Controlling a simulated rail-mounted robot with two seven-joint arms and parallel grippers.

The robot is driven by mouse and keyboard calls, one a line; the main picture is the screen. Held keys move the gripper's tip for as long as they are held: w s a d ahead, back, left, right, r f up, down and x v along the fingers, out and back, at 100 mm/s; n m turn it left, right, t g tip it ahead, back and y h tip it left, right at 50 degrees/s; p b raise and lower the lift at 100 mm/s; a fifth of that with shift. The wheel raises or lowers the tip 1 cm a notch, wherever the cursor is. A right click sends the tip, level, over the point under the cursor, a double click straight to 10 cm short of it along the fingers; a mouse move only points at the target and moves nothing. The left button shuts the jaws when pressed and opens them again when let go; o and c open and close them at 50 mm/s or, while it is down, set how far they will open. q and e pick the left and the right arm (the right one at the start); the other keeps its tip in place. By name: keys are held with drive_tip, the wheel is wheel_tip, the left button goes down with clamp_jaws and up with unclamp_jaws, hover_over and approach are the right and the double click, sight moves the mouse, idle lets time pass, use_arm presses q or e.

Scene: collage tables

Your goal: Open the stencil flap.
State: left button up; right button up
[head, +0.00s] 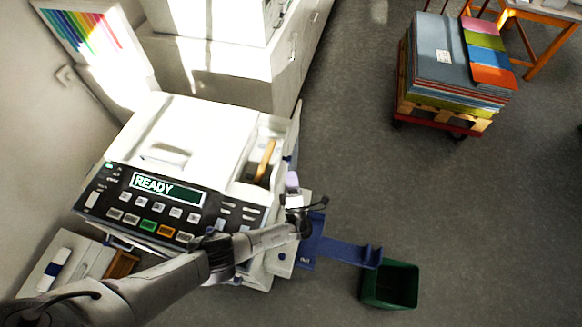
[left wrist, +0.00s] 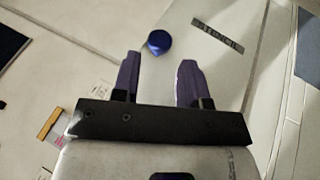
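The stencil flap (left wrist: 215,65) is a pale panel with a dark label reading "STENCIL" in the left wrist view. A round blue knob (left wrist: 159,42) shows at the label's left, by the panel's edge. My left gripper (left wrist: 160,78) is open, its two purple fingers apart with nothing between them. The knob lies ahead of the gap, nearer the left fingertip; I cannot tell whether they touch. In the head view my left gripper (head: 307,206) is at the right side of the white machine (head: 180,135), and I cannot make out the flap there. My right gripper is not in view.
The machine's display (head: 168,187) reads "READY". A blue tray (head: 340,250) sticks out on its right, close to my left gripper, above a green bin (head: 390,284). A loaded cart (head: 440,90) stands at the back right. The grey floor between is clear.

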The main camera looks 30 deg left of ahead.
use_arm(q)
drive_tip(key=v, duration=0.9)
drive_tip(key=shift+b, duration=0.45)
drive_tip(key=shift+d, duration=0.15)
